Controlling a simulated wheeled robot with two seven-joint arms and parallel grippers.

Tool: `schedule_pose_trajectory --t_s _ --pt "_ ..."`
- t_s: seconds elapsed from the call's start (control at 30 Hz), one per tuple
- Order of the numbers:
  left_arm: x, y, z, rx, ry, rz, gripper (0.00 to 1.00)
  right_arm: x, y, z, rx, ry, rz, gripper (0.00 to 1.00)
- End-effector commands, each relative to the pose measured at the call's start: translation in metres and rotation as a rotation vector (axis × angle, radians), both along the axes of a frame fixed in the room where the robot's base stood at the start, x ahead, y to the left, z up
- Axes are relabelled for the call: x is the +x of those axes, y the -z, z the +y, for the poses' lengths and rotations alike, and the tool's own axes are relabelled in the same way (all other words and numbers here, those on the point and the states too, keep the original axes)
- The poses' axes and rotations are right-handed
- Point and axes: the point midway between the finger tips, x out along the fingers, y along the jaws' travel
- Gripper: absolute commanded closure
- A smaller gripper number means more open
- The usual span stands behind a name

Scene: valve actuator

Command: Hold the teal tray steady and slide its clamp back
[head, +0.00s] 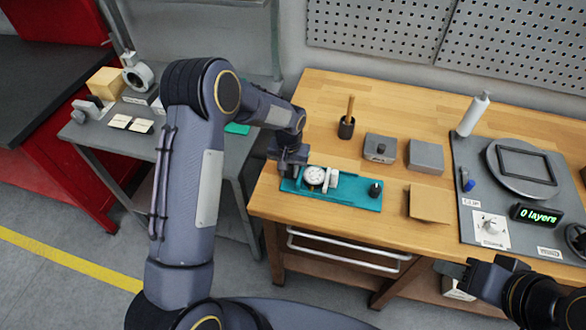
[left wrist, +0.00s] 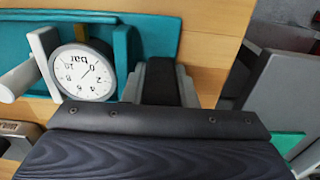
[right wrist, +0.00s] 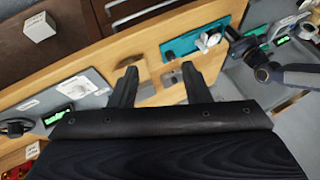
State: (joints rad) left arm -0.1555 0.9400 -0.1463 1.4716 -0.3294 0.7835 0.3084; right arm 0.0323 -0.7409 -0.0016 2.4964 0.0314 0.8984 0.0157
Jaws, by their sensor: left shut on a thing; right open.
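The teal tray (head: 345,195) lies near the front left edge of the wooden bench. It holds a round white gauge (head: 315,176), with a pale clamp (head: 332,181) against the gauge's right side. A black knob (head: 375,189) stands at the tray's right end. The left wrist view shows the gauge (left wrist: 85,72) and clamp (left wrist: 43,62) close up. My left gripper (head: 291,170) is shut on the tray's left end. My right gripper (head: 458,272) is open and empty in front of the bench, apart from the tray; its spread fingers show in the right wrist view (right wrist: 161,88).
A grey mat (head: 480,165) with a turntable and a "0 layers" display fills the bench's right. A grey side table (head: 115,140) stands left.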

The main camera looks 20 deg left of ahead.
Motion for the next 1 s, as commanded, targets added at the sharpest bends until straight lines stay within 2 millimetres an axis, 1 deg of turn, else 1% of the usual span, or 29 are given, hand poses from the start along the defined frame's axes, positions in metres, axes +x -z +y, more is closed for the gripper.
schedule_pose_trajectory --t_s 0.07,0.17,0.27,0.37,0.4,0.5,0.7,0.8,1.0 --pt "-0.002 0.004 0.0 0.001 0.001 0.006 1.0 0.005 0.001 0.001 0.008 0.015 0.003 0.59" --pt "-0.002 0.004 0.0 0.001 0.001 0.007 1.0 0.02 0.002 0.006 0.038 0.067 0.006 0.59" --pt "-0.003 0.004 0.0 0.001 0.001 0.008 1.0 0.047 0.005 0.014 0.098 0.16 0.009 0.59" --pt "-0.003 0.004 0.0 0.001 0.001 0.009 1.0 0.079 0.012 0.028 0.188 0.278 0.013 0.59" --pt "-0.003 0.005 0.0 0.001 0.001 0.009 1.0 0.092 0.014 0.035 0.23 0.326 0.016 0.59" --pt "-0.003 0.005 0.0 0.001 0.001 0.01 1.0 0.121 0.023 0.053 0.347 0.445 0.025 0.59" --pt "-0.004 0.005 0.0 0.001 0.002 0.011 1.0 0.169 0.046 0.094 0.617 0.679 0.075 0.59" --pt "-0.004 0.006 0.0 0.001 0.002 0.011 1.0 0.187 0.059 0.115 0.767 0.799 0.115 0.59" --pt "-0.004 0.006 0.0 0.001 0.002 0.012 1.0 0.209 0.089 0.155 1.087 1.048 0.23 0.59"
